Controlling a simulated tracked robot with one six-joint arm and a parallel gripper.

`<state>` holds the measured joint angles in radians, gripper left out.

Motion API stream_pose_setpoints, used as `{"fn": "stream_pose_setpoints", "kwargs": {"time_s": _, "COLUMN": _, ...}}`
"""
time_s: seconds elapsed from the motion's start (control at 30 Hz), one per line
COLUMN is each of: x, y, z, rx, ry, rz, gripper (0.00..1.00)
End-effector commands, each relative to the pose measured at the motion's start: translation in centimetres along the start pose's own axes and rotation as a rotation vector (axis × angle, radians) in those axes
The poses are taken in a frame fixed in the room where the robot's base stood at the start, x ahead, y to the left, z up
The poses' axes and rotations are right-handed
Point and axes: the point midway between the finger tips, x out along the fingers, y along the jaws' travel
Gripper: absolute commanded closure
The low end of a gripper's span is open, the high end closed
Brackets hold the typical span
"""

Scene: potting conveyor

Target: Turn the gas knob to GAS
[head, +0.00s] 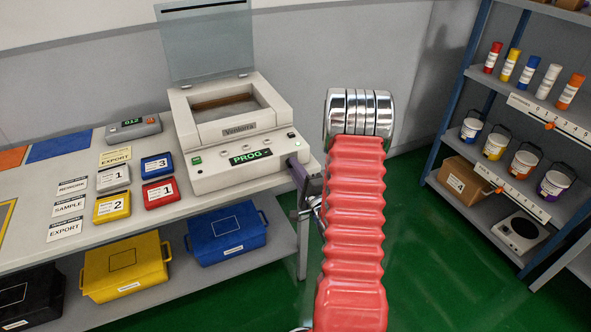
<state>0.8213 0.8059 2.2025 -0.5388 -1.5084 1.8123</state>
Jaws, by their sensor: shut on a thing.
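The white machine (235,130) stands on the grey table with its lid raised. Its small display (250,157) reads PROG in green, and a green button and several small round controls show on its front. My gripper (300,180) is at the machine's right front corner, shut and dark with a purplish part against that side. By its place, it is shut on the gas knob; the fingers and the machine's corner hide the knob, so its setting cannot be read. My red ribbed arm covers the area just right of it.
Numbered cases (160,192) and label cards lie on the table left of the machine, by a grey device (133,127). Yellow (125,268) and blue (227,233) bins sit below. A shelf (480,75) with bottles and buckets stands right. Green floor between is clear.

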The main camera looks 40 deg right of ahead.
Motion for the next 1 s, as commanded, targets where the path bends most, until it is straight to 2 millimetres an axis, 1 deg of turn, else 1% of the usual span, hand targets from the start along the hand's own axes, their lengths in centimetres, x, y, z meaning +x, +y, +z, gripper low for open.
{"fn": "stream_pose_setpoints", "kwargs": {"time_s": 0.03, "x": -0.14, "y": 0.21, "z": -0.44, "rx": 0.019, "ry": 0.013, "rz": 0.005, "gripper": 1.00}}
{"fn": "stream_pose_setpoints", "kwargs": {"time_s": 0.23, "x": -0.16, "y": 0.26, "z": -0.44, "rx": 0.063, "ry": 0.016, "rz": 0.005, "gripper": 1.00}}
{"fn": "stream_pose_setpoints", "kwargs": {"time_s": 0.63, "x": -0.18, "y": 0.34, "z": -0.43, "rx": 0.069, "ry": 0.017, "rz": 0.007, "gripper": 1.00}}
{"fn": "stream_pose_setpoints", "kwargs": {"time_s": 0.67, "x": -0.19, "y": 0.35, "z": -0.43, "rx": 0.069, "ry": 0.017, "rz": 0.007, "gripper": 0.77}}
{"fn": "stream_pose_setpoints", "kwargs": {"time_s": 0.9, "x": -0.10, "y": 0.23, "z": -0.19, "rx": 0.068, "ry": 0.010, "rz": 0.004, "gripper": 0.61}}
{"fn": "stream_pose_setpoints", "kwargs": {"time_s": 1.0, "x": -0.07, "y": 0.23, "z": -0.10, "rx": 0.068, "ry": 0.008, "rz": 0.005, "gripper": 0.61}}
